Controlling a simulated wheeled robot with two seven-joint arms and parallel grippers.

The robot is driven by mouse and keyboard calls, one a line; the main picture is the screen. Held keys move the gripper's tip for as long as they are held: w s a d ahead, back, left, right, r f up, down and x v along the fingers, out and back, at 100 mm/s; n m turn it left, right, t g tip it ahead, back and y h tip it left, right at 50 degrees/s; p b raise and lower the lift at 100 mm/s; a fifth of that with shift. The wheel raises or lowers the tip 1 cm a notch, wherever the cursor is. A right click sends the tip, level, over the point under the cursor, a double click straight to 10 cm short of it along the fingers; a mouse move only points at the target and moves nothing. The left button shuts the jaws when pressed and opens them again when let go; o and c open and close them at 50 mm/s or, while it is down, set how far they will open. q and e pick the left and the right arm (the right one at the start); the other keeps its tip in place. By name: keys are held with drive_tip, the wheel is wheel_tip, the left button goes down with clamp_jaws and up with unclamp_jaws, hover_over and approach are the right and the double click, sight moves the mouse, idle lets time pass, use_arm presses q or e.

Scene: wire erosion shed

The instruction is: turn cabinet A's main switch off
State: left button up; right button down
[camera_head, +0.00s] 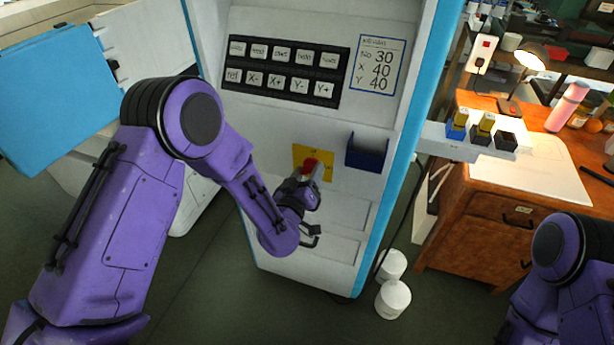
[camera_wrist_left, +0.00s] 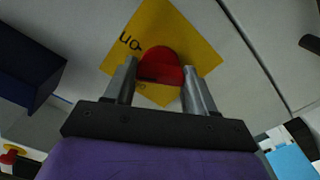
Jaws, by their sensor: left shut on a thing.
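The main switch is a red knob (camera_head: 309,165) on a yellow plate (camera_head: 299,151) on the front of the white cabinet (camera_head: 290,120) with blue edges. In the left wrist view the red knob (camera_wrist_left: 160,66) sits between the two grey fingers of my left gripper (camera_wrist_left: 160,74), which is shut on it. The yellow plate (camera_wrist_left: 185,32) shows the word "on", upside down there; the plate's lower part is covered. In the head view my left gripper (camera_head: 311,174) reaches the knob from the front. No letter A is readable on the cabinet. My right gripper is out of view.
A dark blue holder (camera_head: 366,155) juts out right of the switch. White rolls (camera_head: 392,298) stand on the floor. A wooden desk (camera_head: 480,215) is at right; a blue door (camera_head: 45,95) is at left.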

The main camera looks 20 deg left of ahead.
use_arm(q)
drive_tip(key=n+b, duration=0.2)
drive_tip(key=n, duration=0.4)
drive_tip(key=shift+f+n+b, duration=0.15)
drive_tip(key=shift+n+b, duration=0.15)
drive_tip(key=n+b, duration=0.2)
drive_tip(key=n, duration=0.3)
drive_tip(key=shift+n, duration=0.3)
drive_tip(key=o, duration=1)
drive_tip(key=shift+o, duration=0.2)
drive_tip(key=s+b, duration=0.3)
drive_tip(key=s, duration=0.7)
drive_tip(key=shift+s+a, duration=0.2)
drive_tip(key=shift+s, duration=0.1)
